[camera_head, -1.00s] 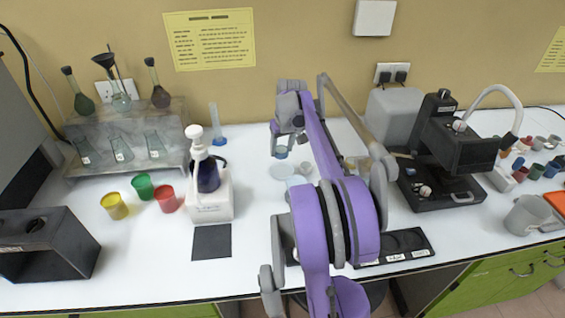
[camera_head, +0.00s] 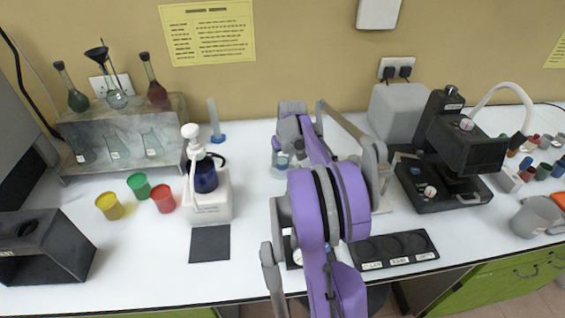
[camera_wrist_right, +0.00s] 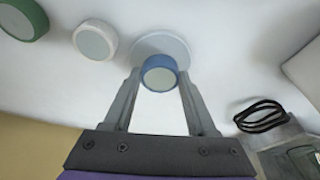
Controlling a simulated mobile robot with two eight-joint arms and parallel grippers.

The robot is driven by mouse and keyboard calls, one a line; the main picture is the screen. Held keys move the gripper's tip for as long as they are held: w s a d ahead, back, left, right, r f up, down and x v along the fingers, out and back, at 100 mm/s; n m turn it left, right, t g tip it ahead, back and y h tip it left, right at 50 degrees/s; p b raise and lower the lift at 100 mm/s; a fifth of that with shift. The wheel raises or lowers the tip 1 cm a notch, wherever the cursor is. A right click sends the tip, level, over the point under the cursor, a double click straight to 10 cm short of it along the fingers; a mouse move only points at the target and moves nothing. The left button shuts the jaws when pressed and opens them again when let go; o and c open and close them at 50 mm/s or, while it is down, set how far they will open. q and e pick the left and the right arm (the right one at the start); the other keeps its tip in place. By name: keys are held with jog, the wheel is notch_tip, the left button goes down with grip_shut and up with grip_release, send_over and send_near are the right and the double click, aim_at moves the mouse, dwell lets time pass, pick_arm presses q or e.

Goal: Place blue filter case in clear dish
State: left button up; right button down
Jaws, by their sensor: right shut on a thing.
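The blue filter case (camera_wrist_right: 159,73) is a short round case with a pale face. My right gripper (camera_wrist_right: 158,76) is shut on it, one finger on each side. The clear dish (camera_wrist_right: 163,43), a pale flat disc, shows directly behind the case in the right wrist view, and the case overlaps its edge there. I cannot tell whether the case touches the dish. My left gripper is not in view.
A white case (camera_wrist_right: 95,40) and a green case (camera_wrist_right: 22,18) lie beside the dish. A microscope (camera_head: 450,155) stands to the right, a pump bottle (camera_head: 205,180) to the left. A black tray (camera_head: 395,248) lies near the front edge. Bare bench lies around the black mat (camera_head: 210,243).

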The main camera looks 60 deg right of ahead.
jog(key=shift+f, duration=0.6)
jog(key=shift+c, duration=1)
grip_release()
jog(key=shift+f, duration=0.15)
jog(key=shift+r, duration=0.2)
jog(key=v, duration=1.2)
jog(key=shift+p, duration=0.35)
jog(key=shift+s+f, duration=0.1)
